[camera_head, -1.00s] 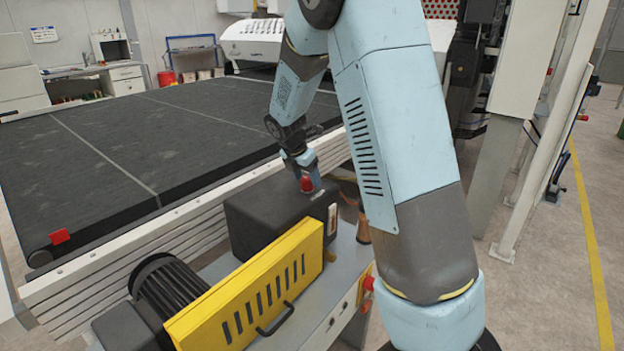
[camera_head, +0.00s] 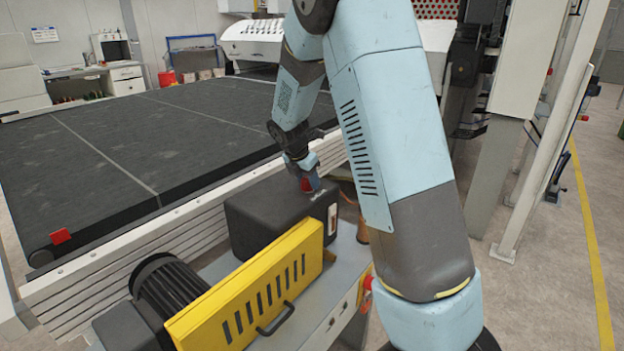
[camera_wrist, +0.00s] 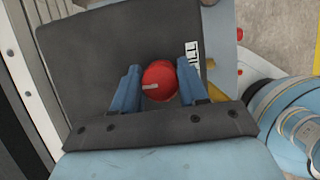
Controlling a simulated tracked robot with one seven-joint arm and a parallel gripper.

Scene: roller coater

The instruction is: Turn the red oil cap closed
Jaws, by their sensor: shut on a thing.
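The red oil cap (camera_wrist: 160,80) sits on top of the dark gearbox housing (camera_wrist: 85,55), with a pale mark on its face pointing left in the wrist view. My gripper (camera_wrist: 157,87) is shut on the cap, with one blue finger on each side of it. In the head view the cap (camera_head: 307,184) shows as a small red spot between the fingers of my gripper (camera_head: 309,182), above the dark housing (camera_head: 262,210). The cap's lower edge is hard to see there.
A yellow slotted guard (camera_head: 245,290) and a black ribbed motor (camera_head: 170,285) stand in front of the housing. The wide dark conveyor bed (camera_head: 130,140) lies behind. A white label (camera_wrist: 192,55) and a red knob (camera_wrist: 239,33) show beside the cap in the wrist view.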

